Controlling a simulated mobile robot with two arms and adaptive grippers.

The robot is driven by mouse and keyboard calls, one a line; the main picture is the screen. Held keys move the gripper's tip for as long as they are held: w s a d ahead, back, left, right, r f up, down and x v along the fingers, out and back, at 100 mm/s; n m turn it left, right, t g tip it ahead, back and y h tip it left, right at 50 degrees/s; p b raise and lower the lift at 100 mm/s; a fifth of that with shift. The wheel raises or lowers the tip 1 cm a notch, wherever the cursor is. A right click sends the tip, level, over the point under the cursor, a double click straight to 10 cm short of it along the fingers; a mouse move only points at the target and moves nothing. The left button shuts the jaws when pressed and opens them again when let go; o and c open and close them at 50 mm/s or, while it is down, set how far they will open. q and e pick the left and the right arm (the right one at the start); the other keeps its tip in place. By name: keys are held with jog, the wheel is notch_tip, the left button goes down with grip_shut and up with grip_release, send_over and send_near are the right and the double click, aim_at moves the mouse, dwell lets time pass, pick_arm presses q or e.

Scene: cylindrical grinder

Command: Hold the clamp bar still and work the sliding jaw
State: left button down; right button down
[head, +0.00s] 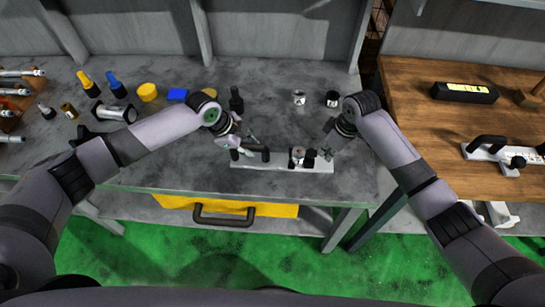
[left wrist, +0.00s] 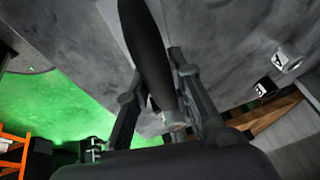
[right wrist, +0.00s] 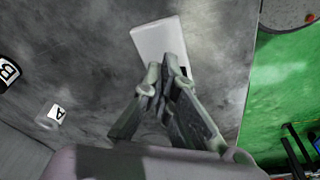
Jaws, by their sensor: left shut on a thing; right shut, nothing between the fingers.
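The clamp bar (head: 285,164) is a long pale bar lying on the grey bench in the head view. A black arched handle (head: 262,151) stands at its left end. The sliding jaw (head: 298,157), a small grey and black block, sits right of its middle. My left gripper (head: 236,148) is shut on the black handle, which runs between its fingers in the left wrist view (left wrist: 148,55). My right gripper (head: 326,153) is shut and empty just right of the jaw. In the right wrist view its fingertips (right wrist: 172,62) overlap the bar's pale end (right wrist: 158,36); contact cannot be told.
Two small cylinders, a light one marked A (head: 299,98) and a dark one marked B (head: 332,99), stand behind the bar. Bottles and a yellow cylinder (head: 147,92) stand at the back left. A wooden table (head: 440,120) with another clamp (head: 490,153) adjoins at right.

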pick_arm(q)
jog(key=shift+s+d+f, duration=0.1)
jog(key=shift+s+d, duration=0.05)
jog(key=shift+s, duration=0.1)
pick_arm(e)
jog(key=shift+a+r, duration=0.1)
jog(key=shift+a, duration=0.75)
jog(key=shift+r, duration=0.4)
pick_arm(q)
jog(key=shift+w+a, duration=0.2)
jog(key=shift+a, duration=0.05)
pick_arm(e)
jog(key=v, duration=0.6)
jog(key=shift+w, duration=0.25)
jog(key=shift+d+r, duration=0.1)
jog(key=shift+d, duration=0.05)
pick_arm(q)
jog(key=c, duration=1.3)
grip_release()
jog(key=shift+c, duration=0.2)
jog(key=shift+d, duration=0.1)
jog(key=v, duration=1.2)
